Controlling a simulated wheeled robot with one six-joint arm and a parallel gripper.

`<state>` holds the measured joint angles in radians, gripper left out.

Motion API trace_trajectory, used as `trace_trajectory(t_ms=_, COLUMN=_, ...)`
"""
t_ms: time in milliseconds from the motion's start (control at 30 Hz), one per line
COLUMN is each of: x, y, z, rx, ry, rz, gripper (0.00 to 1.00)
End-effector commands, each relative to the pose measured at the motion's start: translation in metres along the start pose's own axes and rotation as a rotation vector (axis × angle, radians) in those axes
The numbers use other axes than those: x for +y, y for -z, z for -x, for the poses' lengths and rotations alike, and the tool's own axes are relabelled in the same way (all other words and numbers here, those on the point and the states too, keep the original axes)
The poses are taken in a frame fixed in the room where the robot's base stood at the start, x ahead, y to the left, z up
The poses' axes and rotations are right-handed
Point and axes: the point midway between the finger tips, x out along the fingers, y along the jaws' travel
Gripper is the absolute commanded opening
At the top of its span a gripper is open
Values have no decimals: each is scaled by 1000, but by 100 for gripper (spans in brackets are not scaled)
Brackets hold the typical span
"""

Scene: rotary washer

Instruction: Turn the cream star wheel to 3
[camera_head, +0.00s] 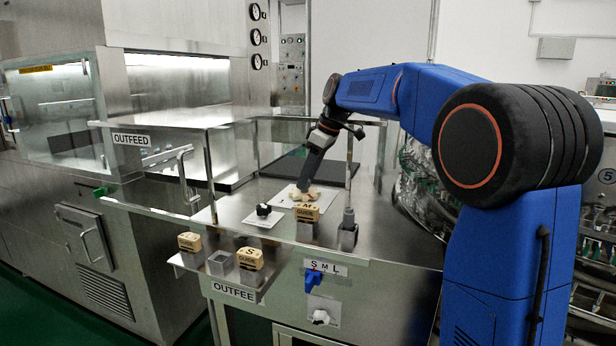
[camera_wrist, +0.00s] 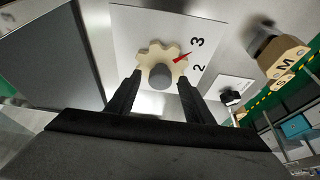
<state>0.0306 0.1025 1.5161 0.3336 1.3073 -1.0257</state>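The cream star wheel (camera_wrist: 148,60) sits on a white plate with a grey hub (camera_wrist: 160,77) at its centre. Its red pointer (camera_wrist: 182,57) points between the printed 3 (camera_wrist: 197,42) and 2 (camera_wrist: 197,69), somewhat nearer the 3. The wheel also shows in the head view (camera_head: 305,195), partly hidden by my gripper (camera_head: 304,187). In the wrist view, the fingers of my gripper (camera_wrist: 160,78) are spread apart, one at each side of the wheel, clear of the hub. I cannot tell whether the fingertips touch the rim.
A black knob (camera_head: 264,209) on a small plate stands left of the wheel. The M guide block (camera_head: 306,213) and a grey post (camera_head: 348,218) stand in front. A glass rail with the OUTFEED sign (camera_head: 131,140) borders the left side.

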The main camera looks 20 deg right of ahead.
Motion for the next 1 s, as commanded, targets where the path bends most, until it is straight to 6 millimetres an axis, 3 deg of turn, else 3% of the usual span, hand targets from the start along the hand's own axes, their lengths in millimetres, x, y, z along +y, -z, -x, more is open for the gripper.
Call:
trace_trajectory(t_ms=367, x=0, y=0, z=10, rx=0, ry=0, rz=-1, gripper=47)
trace_trajectory(t_ms=1000, x=1, y=0, z=132, rx=1, ry=-2, rz=-1, gripper=47)
